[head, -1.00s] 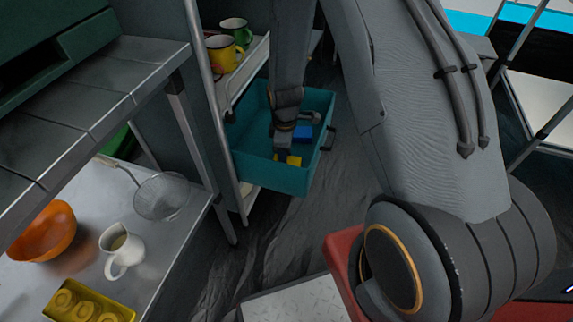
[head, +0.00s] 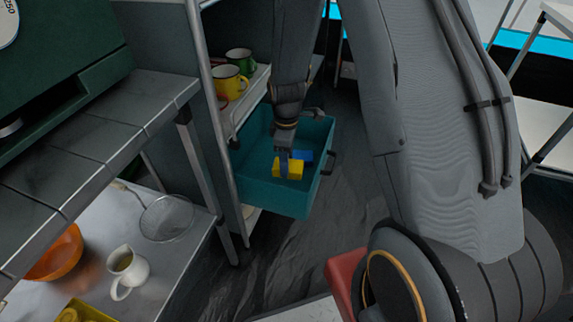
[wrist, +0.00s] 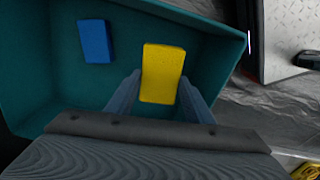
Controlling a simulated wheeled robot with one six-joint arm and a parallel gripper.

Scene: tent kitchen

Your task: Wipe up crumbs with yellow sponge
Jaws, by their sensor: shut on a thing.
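The yellow sponge (head: 287,170) is between the fingers of my gripper (head: 285,160), over the open teal drawer (head: 272,194). In the wrist view the sponge (wrist: 162,72) sits between the two fingertips of my gripper (wrist: 165,90), which is shut on it. A blue sponge (wrist: 95,41) lies on the drawer floor beside it, left of the yellow one in the wrist view; it also shows behind the gripper in the head view (head: 303,156). I see no crumbs in either view.
A yellow mug (head: 229,84) and a green mug (head: 240,60) stand on the shelf above the drawer. A metal table (head: 187,242) at left holds a strainer (head: 166,217), white pitcher (head: 127,270) and orange bowl (head: 57,254). The drawer walls surround my gripper.

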